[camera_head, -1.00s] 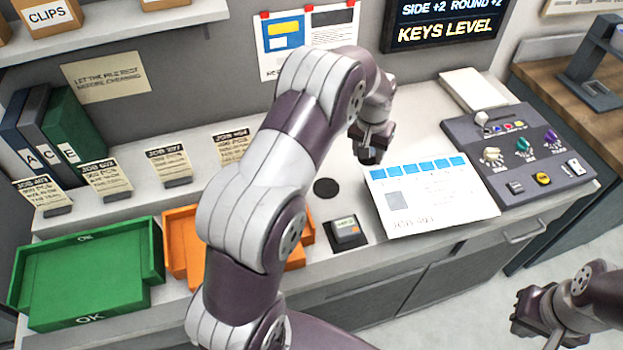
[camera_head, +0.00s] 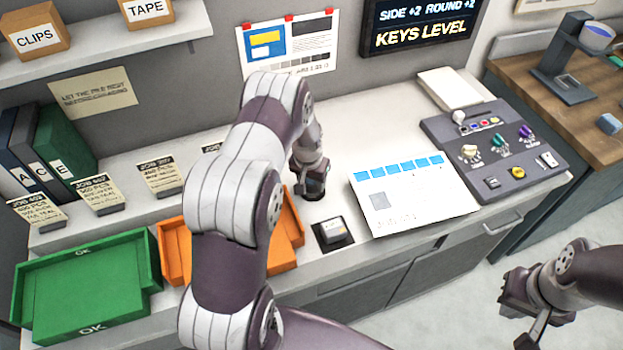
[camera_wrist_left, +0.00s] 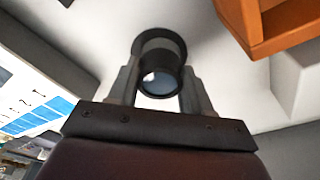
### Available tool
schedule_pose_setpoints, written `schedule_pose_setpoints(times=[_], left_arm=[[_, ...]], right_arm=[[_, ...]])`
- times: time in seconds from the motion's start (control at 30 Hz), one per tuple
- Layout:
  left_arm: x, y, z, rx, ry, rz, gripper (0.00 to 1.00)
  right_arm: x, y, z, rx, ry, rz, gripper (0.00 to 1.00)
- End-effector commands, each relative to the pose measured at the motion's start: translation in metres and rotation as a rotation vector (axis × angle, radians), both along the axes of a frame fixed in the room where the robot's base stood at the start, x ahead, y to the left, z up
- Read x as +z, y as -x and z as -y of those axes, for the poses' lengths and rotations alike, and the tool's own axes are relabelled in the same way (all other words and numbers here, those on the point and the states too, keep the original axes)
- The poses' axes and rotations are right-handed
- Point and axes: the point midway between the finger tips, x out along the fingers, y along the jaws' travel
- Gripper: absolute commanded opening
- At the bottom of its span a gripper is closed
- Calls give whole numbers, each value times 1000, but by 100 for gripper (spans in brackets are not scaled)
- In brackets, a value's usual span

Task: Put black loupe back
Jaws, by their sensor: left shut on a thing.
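The black loupe (camera_wrist_left: 160,44), a short dark cylinder with a pale lens, sits between the fingers of my left gripper (camera_wrist_left: 158,78) in the left wrist view. The gripper is shut on it. In the head view my left gripper (camera_head: 311,186) is low over the white bench, at the place of a round black spot. The gripper and loupe cover most of that spot, and I cannot tell whether the loupe touches the bench. My right gripper (camera_head: 512,294) is at the lower right, away from the bench, with its finger gap unclear.
A small grey device on a black pad (camera_head: 332,232) stands close in front of my left gripper. An orange tray (camera_head: 285,240) is to the left, partly behind my arm, and a green tray (camera_head: 85,285) is further left. A printed sheet (camera_head: 415,195) and control panel (camera_head: 495,150) lie right.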

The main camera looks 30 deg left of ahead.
Motion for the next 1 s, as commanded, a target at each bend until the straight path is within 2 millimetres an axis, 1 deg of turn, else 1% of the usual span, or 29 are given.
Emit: schedule_pose_setpoints(times=[0.03,0.1,0.33,0.43,0.47,0.57,0.67,0.8,0.9,1.0], left_arm=[[-2,0,0,0,0,0,56],[-1,0,0,0,0,0,75],[-1,0,0,0,0,0,75],[5,0,0,0,0,0,75],[5,0,0,0,0,2,75],[20,1,0,0,-1,4,75],[43,5,0,0,-1,6,75],[78,11,0,-1,-2,5,75],[99,15,1,0,-1,4,75],[113,17,1,0,0,1,75]], right_arm=[[-2,0,0,0,0,0,0],[-1,0,0,0,0,0,0],[-1,0,0,0,0,0,0],[4,0,0,0,0,0,0],[0,0,0,0,0,0,0],[-7,0,0,0,0,0,0],[-15,0,0,0,0,0,0],[-25,0,0,0,0,0,0],[-29,0,0,0,0,0,0],[-31,0,0,0,0,0,0]])
